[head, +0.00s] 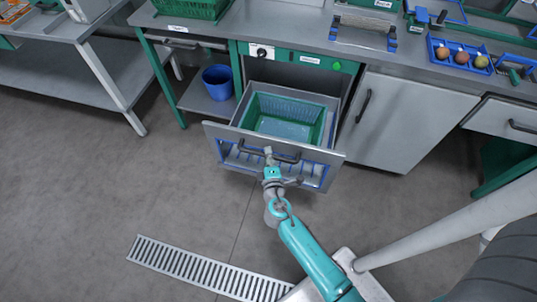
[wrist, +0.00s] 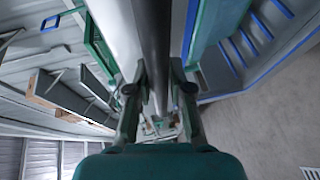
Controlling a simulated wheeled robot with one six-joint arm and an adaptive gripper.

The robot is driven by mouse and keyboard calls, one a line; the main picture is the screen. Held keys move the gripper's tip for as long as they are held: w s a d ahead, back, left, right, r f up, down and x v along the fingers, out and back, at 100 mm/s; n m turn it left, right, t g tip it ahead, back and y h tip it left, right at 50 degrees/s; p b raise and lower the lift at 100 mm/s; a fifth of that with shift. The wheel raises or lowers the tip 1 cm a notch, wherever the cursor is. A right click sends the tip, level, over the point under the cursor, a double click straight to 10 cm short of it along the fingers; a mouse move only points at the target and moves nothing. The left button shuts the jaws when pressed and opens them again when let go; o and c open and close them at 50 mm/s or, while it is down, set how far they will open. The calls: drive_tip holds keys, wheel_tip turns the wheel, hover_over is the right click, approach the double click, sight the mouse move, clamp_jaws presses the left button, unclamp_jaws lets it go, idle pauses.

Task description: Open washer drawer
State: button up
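The washer drawer (head: 232,137) is pulled well out from under the counter, its top open. A green basket (head: 285,103) sits inside it. A dark bar handle (head: 288,159) runs across the drawer front. My gripper (head: 269,158) is at this handle, near its middle. In the wrist view the dark handle bar (wrist: 153,40) runs between the two fingers of my gripper (wrist: 158,92), which close in on it from both sides. The fingertips' contact is partly hidden.
The washer's control panel (head: 300,57) with a dial is above the drawer. A grey cabinet door (head: 400,122) stands to the right, a blue bucket (head: 218,82) on a shelf to the left. The floor in front is clear, with a drain grate (head: 205,268).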

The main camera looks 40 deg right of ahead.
drive_tip(key=shift+o, duration=1.3)
drive_tip(key=shift+s, duration=0.1)
drive_tip(key=v, duration=1.1)
drive_tip(key=shift+s+a+r, duration=0.15)
drive_tip(key=shift+s+a, duration=0.05)
drive_tip(key=shift+s, duration=0.1)
